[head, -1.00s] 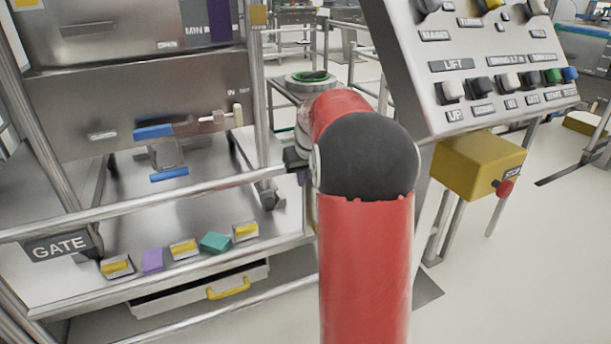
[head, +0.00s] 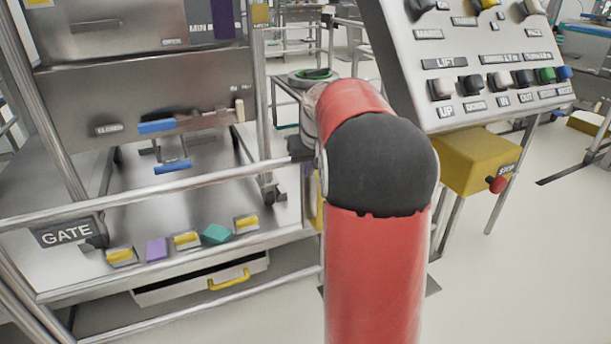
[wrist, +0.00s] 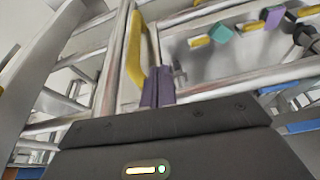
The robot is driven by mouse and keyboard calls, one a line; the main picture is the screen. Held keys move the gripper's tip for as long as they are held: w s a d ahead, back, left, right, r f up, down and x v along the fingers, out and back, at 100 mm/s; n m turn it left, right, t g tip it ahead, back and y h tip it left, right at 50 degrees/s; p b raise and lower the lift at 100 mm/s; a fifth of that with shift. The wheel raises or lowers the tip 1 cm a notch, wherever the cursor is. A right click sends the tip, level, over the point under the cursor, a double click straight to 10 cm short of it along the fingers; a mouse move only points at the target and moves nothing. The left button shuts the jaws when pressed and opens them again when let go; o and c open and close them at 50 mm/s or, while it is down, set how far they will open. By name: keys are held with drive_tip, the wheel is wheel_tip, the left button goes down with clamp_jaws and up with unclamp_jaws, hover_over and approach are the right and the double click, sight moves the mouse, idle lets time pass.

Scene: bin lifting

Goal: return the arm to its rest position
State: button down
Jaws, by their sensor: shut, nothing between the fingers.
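My gripper (wrist: 163,78) shows in the wrist view as two dark purple fingers close together, shut with nothing held. A yellow handle (wrist: 136,55) stands just left of the fingers in that view; I cannot tell whether they touch. In the head view my red arm with its black elbow cap fills the middle, bent away from me. It hides my gripper there.
The gate rail (head: 150,191) crosses at the left, with coloured blocks on a ledge and a yellow-handled drawer (head: 229,280) below. A control panel (head: 440,60) and a yellow stop box (head: 478,160) stand close at the right. Open floor (head: 530,260) lies lower right.

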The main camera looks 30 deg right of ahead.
drive_tip(key=v, duration=0.6)
drive_tip(key=s+a+r+n, duration=0.1)
drive_tip(key=s+a, duration=1)
drive_tip(key=a, duration=0.2)
drive_tip(key=s+a+f, duration=0.3)
drive_tip(key=s+a, duration=0.1)
drive_tip(key=s, duration=0.3)
drive_tip(key=s+a+f+n+t, duration=0.1)
drive_tip(key=s+a+f, duration=0.3)
drive_tip(key=s, duration=0.3)
drive_tip(key=shift+s+a+n+t+y, duration=0.2)
drive_tip(key=shift+a+n+t+y, duration=0.1)
drive_tip(key=shift+a+y, duration=0.1)
